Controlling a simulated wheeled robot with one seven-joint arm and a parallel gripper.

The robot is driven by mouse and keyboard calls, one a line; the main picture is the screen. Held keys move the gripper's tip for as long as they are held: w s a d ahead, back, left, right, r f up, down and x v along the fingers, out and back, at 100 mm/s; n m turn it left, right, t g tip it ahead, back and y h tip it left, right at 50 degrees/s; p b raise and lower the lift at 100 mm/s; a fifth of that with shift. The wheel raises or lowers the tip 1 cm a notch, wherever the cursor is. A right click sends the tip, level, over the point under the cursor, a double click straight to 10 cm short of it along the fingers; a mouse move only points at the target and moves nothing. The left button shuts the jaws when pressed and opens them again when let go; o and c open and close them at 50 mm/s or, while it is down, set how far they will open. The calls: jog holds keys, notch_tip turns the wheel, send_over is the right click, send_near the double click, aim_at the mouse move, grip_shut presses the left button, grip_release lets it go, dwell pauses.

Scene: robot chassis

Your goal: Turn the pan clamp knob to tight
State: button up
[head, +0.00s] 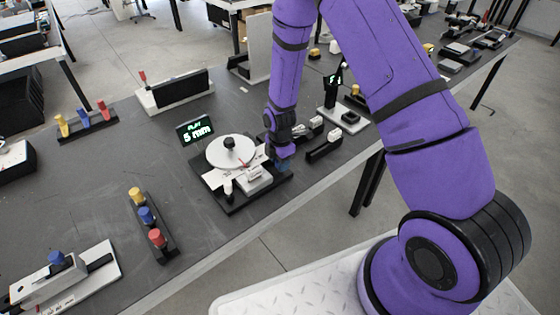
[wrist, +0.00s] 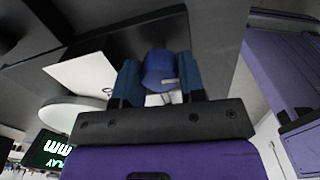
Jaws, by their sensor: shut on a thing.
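The device with a round white disc (head: 221,152) and black centre knob stands on a dark base (head: 238,203) on the table. In the wrist view, a blue knob (wrist: 160,68) with a small light mark sits between the two blue fingers of my gripper (wrist: 158,84). The fingers are shut on it, one on each side. I take it for the pan clamp knob. In the head view, my gripper (head: 282,164) is at the right side of the device, and the knob is hidden there. I cannot tell how far it is turned.
A display (head: 195,130) reading "PLAY 5 mm" stands behind the device. A rack of yellow, blue and red knobs (head: 148,216) is at its left. White-and-black parts (head: 323,145) lie close to the right of my gripper.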

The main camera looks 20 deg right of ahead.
jog(key=m, duration=0.7)
jog(key=shift+m, duration=0.3)
jog(key=m, duration=0.4)
jog(key=shift+m, duration=0.3)
jog(key=m, duration=0.3)
jog(key=shift+m, duration=0.3)
jog(key=m, duration=1.3)
jog(key=shift+w, duration=0.1)
